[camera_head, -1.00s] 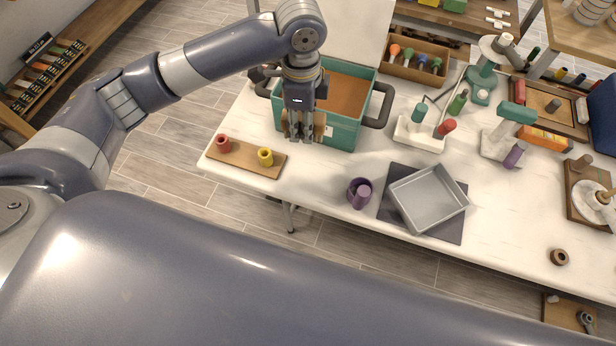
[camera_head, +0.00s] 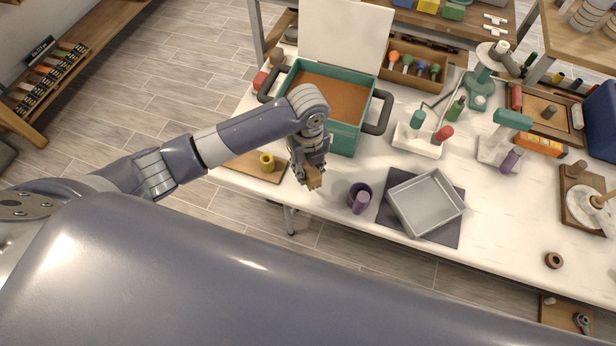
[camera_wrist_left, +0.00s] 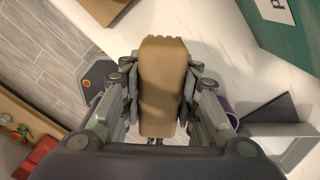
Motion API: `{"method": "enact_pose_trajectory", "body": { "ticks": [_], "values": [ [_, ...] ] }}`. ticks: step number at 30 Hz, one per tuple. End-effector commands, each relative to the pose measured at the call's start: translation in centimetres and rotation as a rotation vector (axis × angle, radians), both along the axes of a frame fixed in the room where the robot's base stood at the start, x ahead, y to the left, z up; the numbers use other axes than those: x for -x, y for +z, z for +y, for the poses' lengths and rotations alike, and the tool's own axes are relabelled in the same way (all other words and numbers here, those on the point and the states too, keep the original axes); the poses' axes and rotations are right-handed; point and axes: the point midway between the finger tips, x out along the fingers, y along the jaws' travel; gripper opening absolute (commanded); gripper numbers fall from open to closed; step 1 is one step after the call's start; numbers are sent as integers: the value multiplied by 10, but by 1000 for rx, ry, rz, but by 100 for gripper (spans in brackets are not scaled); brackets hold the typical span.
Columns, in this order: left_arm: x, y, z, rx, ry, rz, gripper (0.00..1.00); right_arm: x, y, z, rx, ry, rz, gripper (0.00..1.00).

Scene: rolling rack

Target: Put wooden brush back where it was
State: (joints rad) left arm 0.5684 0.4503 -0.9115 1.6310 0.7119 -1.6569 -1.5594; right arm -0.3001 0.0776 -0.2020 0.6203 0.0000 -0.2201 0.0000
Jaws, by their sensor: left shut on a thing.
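The wooden brush is a tan block (camera_head: 315,181) in my left gripper (camera_head: 308,172). The gripper is shut on it, above the white table near its front edge, left of the purple cup. In the left wrist view the brush (camera_wrist_left: 162,85) stands lengthwise between the two fingers; bristles cannot be made out. My right gripper is in neither view.
A teal bin (camera_head: 343,137) with black handles stands behind the gripper. A wooden board (camera_head: 245,168) with a yellow cup (camera_head: 267,162) lies left. A purple cup (camera_head: 359,197) and grey tray (camera_head: 426,203) stand right.

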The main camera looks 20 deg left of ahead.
Motion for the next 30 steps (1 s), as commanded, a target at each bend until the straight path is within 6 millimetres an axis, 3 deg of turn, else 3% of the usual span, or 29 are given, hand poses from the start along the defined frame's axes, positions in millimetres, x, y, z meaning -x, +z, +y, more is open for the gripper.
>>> {"method": "enact_pose_trajectory", "body": {
  "ticks": [12,25,26,27,28,30],
  "values": [
    [0,-48,0,0,1,1,6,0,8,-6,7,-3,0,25],
    [0,-56,0,0,1,-1,6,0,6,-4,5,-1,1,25],
    [0,-56,0,0,1,-1,33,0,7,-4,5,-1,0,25],
    [0,-55,0,0,1,-1,42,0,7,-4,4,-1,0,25],
    [0,-55,0,0,1,-1,49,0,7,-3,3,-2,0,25],
    [0,-55,0,0,1,-1,49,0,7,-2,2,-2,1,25]
  ]
}}
